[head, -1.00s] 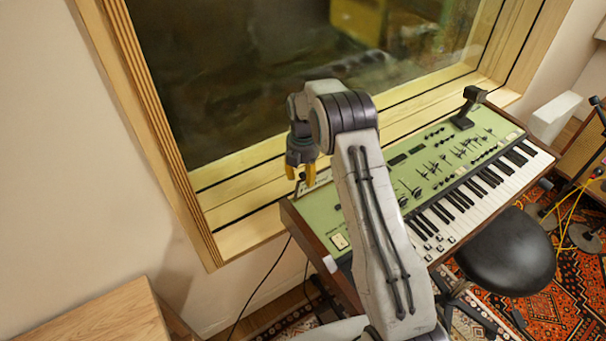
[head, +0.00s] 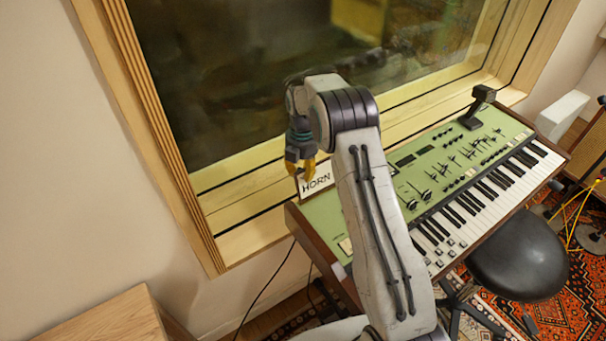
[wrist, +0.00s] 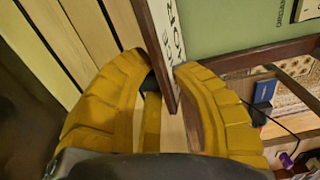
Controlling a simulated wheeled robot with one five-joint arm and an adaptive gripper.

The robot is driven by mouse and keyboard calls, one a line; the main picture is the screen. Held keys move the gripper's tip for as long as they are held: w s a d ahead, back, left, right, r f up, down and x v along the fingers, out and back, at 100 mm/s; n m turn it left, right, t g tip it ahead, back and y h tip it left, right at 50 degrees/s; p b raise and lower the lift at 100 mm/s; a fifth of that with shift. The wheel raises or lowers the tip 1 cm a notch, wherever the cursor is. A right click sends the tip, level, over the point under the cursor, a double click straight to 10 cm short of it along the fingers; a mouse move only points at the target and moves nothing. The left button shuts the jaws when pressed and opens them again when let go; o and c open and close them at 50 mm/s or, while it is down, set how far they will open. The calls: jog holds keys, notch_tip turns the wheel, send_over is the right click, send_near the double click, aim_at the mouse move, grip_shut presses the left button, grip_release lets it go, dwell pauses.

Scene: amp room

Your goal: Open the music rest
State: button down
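The music rest (head: 318,178) is a wood-edged panel at the back left of the green keyboard (head: 436,166). Its white face with the letters "HORN" stands tilted up towards the camera; its right part is hidden behind my arm. My gripper (head: 303,177) is at the panel's left end, pointing down. In the wrist view, the brown edge of the rest (wrist: 157,45) runs between the yellow fingertips (wrist: 164,68), one on each side. The fingers appear closed on it, the right tip against the lettered face.
A wooden window frame (head: 240,196) and sill lie right behind the keyboard. A black stool (head: 518,258) stands in front of it on a patterned rug. A wooden cabinet (head: 105,320) is at the lower left. A small black device (head: 478,106) stands on the keyboard's far end.

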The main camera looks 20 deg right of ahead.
jog(key=shift+w+a+r, duration=0.1)
jog(key=shift+w, duration=0.3)
jog(key=shift+s+r, duration=0.1)
jog(key=c, duration=1.3)
grip_release()
jog(key=shift+o, duration=1.3)
notch_tip(320, 180, up, 12)
